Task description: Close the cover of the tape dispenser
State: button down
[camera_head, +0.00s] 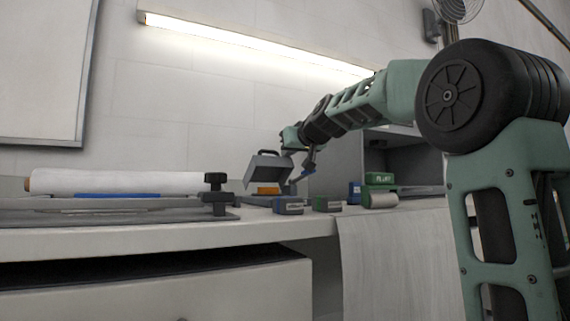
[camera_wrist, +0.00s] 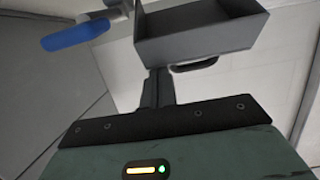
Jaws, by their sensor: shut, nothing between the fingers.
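The tape dispenser's grey cover (camera_head: 267,167) stands raised and tilted open, with a dark handle on its upper side. An orange piece (camera_head: 268,190) shows beneath it. In the wrist view the cover (camera_wrist: 205,32) fills the top centre, with its curved handle (camera_wrist: 195,65) just below. My gripper (camera_wrist: 159,78) is shut and empty, its dark fingers pointing up beside the handle, close to the cover; I cannot tell whether they touch. In the head view my wrist is just behind and right of the cover, and the fingertips are hard to make out.
A lever with a blue grip (camera_head: 308,160) stands right of the cover; a blue grip (camera_wrist: 75,36) also shows in the wrist view. Several small labelled blocks (camera_head: 327,204) and a green box (camera_head: 379,179) sit to the right. A white roller (camera_head: 120,182) lies left on the counter.

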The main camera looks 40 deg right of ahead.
aim_at(291, 167)
jog(key=f+b, duration=0.1)
jog(key=b, duration=0.1)
jog(key=s+f+b, duration=0.1)
jog(key=b, duration=0.1)
jog(key=shift+s+a+f, duration=0.1)
jog(key=shift+a+f, duration=0.05)
jog(key=shift+f, duration=0.2)
jog(key=f+b, duration=0.1)
jog(key=b, duration=0.1)
jog(key=s+t+b, duration=0.1)
jog(key=b, duration=0.1)
jog(key=shift+f, duration=0.4)
jog(key=b, duration=0.3)
jog(key=shift+s+a+f, duration=0.1)
jog(key=shift+s+f, duration=0.1)
jog(key=shift+f, duration=0.2)
jog(key=shift+b, duration=0.3)
jog(key=shift+h, duration=0.3)
